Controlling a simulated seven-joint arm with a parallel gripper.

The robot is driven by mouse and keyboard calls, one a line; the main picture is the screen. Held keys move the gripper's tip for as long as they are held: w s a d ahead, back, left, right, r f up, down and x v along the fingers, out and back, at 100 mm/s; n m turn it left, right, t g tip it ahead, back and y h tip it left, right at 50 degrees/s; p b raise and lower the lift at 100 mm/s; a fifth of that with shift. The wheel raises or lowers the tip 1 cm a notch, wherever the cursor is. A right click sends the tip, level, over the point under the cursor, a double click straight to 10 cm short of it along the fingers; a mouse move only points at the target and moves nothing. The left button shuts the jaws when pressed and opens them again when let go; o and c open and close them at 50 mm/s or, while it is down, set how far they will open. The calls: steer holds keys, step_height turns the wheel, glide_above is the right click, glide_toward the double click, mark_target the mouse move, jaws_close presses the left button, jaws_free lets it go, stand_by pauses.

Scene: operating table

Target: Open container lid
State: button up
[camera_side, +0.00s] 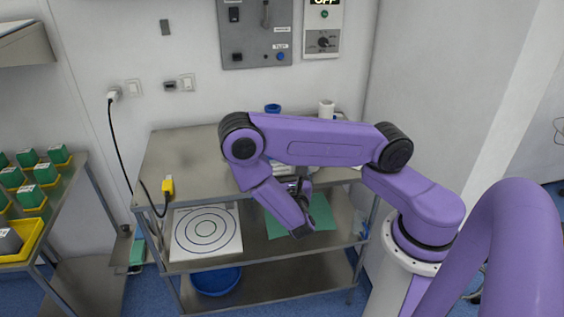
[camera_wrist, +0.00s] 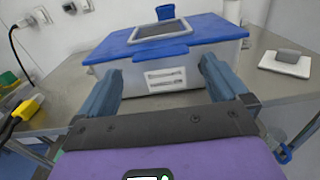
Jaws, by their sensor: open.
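The container (camera_wrist: 165,78) is a pale box with a white label on its front, standing on the metal table in the wrist view. Its blue lid (camera_wrist: 108,48) lies on top, with a grey-framed panel in the middle and a front tab overhanging the near side. My gripper (camera_wrist: 158,82) is open, its two blue-grey fingers apart in front of the box, with nothing between them but the view of the box front. I cannot tell whether either finger touches it. In the side view my purple arm hides most of the container and the gripper.
A yellow plug (camera_side: 168,187) on a black cable hangs at the table's left front edge. A blue cup (camera_wrist: 166,12) shows behind the lid. A grey object on a white block (camera_wrist: 285,63) sits at the right. The metal tabletop (camera_side: 185,160) is clear on the left.

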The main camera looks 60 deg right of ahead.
steer(key=shift+x, duration=2.1)
steer(key=c, duration=1.3)
